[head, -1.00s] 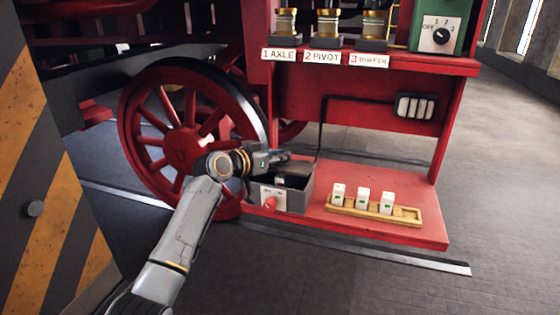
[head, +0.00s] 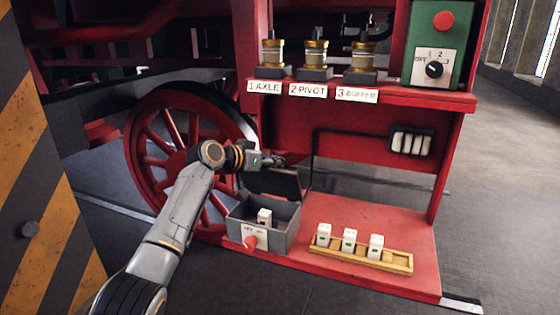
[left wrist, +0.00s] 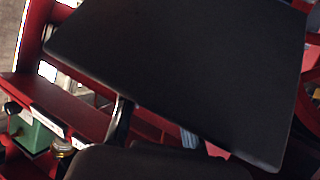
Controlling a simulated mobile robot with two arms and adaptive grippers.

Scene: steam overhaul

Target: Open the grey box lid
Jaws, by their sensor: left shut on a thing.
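The grey box (head: 282,224) stands on the red step, with a red knob and white label on its front. Its dark lid (head: 272,184) is raised at the back and tilted up. The box's inside shows, with a white block (head: 264,217) in it. My left gripper (head: 276,160) is at the lid's upper edge, shut on the lid. In the left wrist view the lid (left wrist: 190,70) fills much of the picture as a dark flat panel, with a dark part of my gripper below it. My right gripper is not in view.
A wooden tray (head: 399,265) with several white blocks lies right of the box. A red spoked wheel (head: 160,150) is close behind my left arm. A shelf above bears several brass-topped cups and a green switch box (head: 436,40). The red step between box and tray is clear.

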